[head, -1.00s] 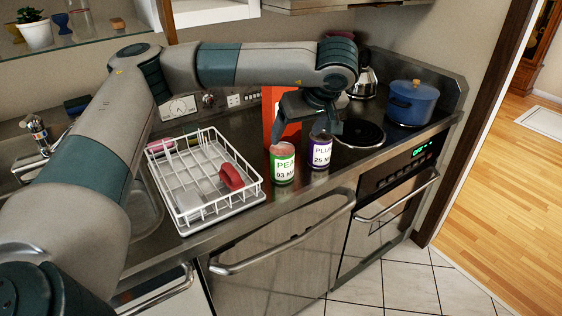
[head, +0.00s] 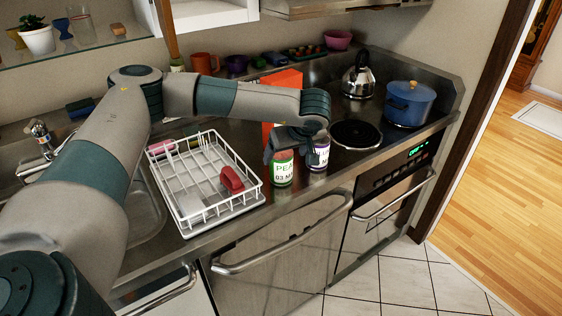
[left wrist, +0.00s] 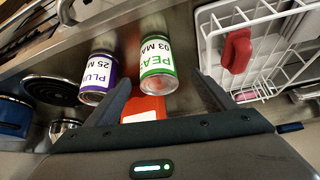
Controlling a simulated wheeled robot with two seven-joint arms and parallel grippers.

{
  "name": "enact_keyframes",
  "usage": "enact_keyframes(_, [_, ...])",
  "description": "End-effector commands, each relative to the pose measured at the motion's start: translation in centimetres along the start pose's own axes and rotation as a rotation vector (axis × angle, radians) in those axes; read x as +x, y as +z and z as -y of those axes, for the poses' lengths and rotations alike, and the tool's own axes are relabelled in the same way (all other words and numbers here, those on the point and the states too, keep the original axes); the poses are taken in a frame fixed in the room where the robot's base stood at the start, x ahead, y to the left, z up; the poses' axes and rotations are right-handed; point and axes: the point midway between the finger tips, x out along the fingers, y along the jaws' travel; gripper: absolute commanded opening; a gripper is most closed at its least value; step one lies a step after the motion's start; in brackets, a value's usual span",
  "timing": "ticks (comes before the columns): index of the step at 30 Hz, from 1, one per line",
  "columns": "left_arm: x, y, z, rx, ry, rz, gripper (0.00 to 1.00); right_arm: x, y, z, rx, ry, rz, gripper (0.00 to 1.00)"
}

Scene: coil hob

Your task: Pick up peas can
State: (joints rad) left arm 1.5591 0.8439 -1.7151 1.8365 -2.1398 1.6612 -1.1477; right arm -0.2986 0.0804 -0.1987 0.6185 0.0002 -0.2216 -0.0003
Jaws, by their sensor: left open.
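The peas can (head: 282,171), with a green and white label, stands upright on the steel counter beside the dish rack. In the left wrist view the peas can (left wrist: 157,62) shows ahead, roughly between my fingers. A purple-labelled plum can (head: 319,156) stands just to its right; it also shows in the left wrist view (left wrist: 97,72). My left gripper (head: 294,151) is open and empty, close behind and above the peas can, hiding its top in the head view. I cannot tell whether a finger touches either can. My right gripper is not in view.
A white wire dish rack (head: 196,232) with a red item (head: 231,179) stands left of the cans. An orange-red box (head: 284,81) is behind the gripper. The coil burner (head: 356,134), kettle (head: 360,78) and blue pot (head: 409,104) are to the right. The counter's front edge is close.

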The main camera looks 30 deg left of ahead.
Motion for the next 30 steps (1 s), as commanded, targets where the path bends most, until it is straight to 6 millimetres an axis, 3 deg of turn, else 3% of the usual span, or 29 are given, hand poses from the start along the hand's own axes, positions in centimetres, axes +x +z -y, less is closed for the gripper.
enact_keyframes(6, [1.5, 0.0, 0.0, 0.0, 0.0, -0.001, 0.77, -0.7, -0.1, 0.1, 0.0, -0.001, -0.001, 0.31])
enact_keyframes(20, [2.0, -0.1, -0.1, 0.0, -0.001, 0.001, 0.77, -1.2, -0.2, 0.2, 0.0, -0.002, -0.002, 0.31])
enact_keyframes(30, [5.6, -0.3, -0.3, 0.0, -0.003, 0.0, 0.77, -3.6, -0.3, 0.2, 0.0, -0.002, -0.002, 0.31])
